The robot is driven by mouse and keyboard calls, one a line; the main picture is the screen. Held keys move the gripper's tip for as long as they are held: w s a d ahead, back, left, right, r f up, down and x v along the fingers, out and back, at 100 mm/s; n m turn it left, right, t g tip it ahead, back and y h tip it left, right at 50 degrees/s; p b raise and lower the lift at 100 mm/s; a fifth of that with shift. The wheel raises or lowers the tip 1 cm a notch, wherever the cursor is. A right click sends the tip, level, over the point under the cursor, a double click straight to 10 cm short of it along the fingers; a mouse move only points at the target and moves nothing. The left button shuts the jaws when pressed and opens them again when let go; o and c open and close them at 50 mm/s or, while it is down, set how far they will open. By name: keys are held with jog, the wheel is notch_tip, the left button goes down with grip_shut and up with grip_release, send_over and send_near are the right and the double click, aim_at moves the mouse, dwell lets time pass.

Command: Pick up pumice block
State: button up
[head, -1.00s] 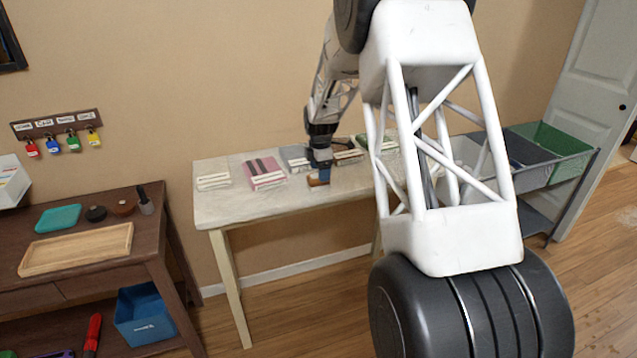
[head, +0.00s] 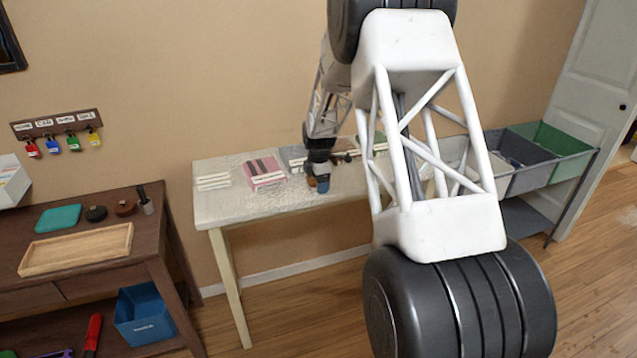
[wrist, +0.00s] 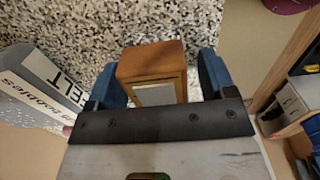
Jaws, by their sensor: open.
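A brown block (wrist: 150,64) with a pale label, which I take to be the pumice block, sits between my fingers in the wrist view. The label cannot be read. In the head view only a small brown edge of the block (head: 311,181) shows beside my fingers. My gripper (wrist: 162,80) is open, with one blue finger on each side of the block. A gap shows at the right finger; contact at the left finger is hard to tell. In the head view my gripper (head: 321,185) is low over the front middle of the pale table (head: 232,206).
Pink (head: 263,170) and white packs lie left of my gripper, and more items lie behind it. Bins (head: 530,160) stand right of the table. The table's front left is clear.

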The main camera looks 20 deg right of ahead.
jog(key=c, duration=1.1)
jog(key=shift+r, duration=0.15)
jog(key=shift+r, duration=0.75)
jog(key=shift+s+r, duration=0.15)
jog(key=shift+r, duration=0.8)
jog(key=s+a+r, duration=0.1)
jog(key=s+a, duration=0.1)
jog(key=s, duration=1.3)
jog(key=shift+s+a+r, duration=0.15)
jog(key=shift+s+a, duration=0.1)
jog(key=shift+a, duration=0.1)
